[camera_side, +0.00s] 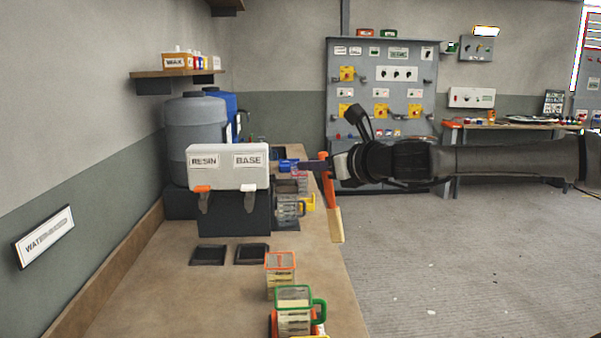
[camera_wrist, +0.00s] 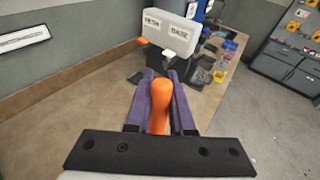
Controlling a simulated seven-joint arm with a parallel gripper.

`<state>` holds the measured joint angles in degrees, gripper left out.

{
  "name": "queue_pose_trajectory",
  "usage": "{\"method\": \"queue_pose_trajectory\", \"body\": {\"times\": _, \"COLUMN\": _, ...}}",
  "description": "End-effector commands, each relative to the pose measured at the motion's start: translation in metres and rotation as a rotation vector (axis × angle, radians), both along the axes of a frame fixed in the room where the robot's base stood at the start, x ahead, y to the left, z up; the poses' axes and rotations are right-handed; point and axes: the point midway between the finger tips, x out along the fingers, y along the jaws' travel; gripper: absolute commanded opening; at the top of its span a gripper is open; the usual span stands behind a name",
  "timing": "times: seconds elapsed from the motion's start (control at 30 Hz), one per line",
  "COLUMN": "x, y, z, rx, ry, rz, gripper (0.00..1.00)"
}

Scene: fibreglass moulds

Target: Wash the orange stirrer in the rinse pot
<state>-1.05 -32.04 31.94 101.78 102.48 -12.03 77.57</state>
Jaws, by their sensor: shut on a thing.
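The orange stirrer (camera_side: 326,183) hangs nearly upright, slightly tilted, over the bench's right edge, with its pale yellowish lower part in the air. My gripper (camera_side: 321,165) is shut on its upper part. In the wrist view the stirrer's orange handle (camera_wrist: 160,106) sits between the purple fingers of my gripper (camera_wrist: 161,78). No pot is clearly labelled as the rinse pot. Candidates are an orange-rimmed clear container (camera_side: 280,280) and a green-rimmed jug (camera_side: 295,318) at the front of the bench. A clear jug with a yellow handle (camera_side: 288,208) stands under the dispenser.
The white RESIN and BASE dispenser (camera_side: 228,168) has an orange and a white tap. Two dark square pads (camera_side: 208,255) lie before it. Grey and blue drums stand behind. The bench top (camera_side: 160,290) is clear at front left.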

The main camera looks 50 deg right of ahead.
Motion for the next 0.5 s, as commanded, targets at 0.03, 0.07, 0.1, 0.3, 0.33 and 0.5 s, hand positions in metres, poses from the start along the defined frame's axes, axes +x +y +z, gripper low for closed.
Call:
{"method": "queue_pose_trajectory", "body": {"times": 0.03, "x": 0.002, "y": -0.005, "z": -0.002, "rx": -0.001, "ry": 0.007, "rz": -0.037, "gripper": 0.00}}
{"method": "queue_pose_trajectory", "body": {"times": 0.07, "x": 0.003, "y": -0.006, "z": -0.004, "rx": -0.002, "ry": 0.012, "rz": -0.057, "gripper": 0.00}}
{"method": "queue_pose_trajectory", "body": {"times": 0.1, "x": 0.005, "y": -0.006, "z": -0.006, "rx": -0.002, "ry": 0.016, "rz": -0.084, "gripper": 0.00}}
{"method": "queue_pose_trajectory", "body": {"times": 0.3, "x": 0.019, "y": 0.021, "z": -0.024, "rx": -0.006, "ry": 0.043, "rz": -0.167, "gripper": 0.00}}
{"method": "queue_pose_trajectory", "body": {"times": 0.33, "x": 0.021, "y": 0.028, "z": -0.028, "rx": -0.005, "ry": 0.047, "rz": -0.173, "gripper": 0.00}}
{"method": "queue_pose_trajectory", "body": {"times": 0.5, "x": 0.027, "y": 0.084, "z": -0.046, "rx": -0.009, "ry": 0.067, "rz": -0.178, "gripper": 0.00}}
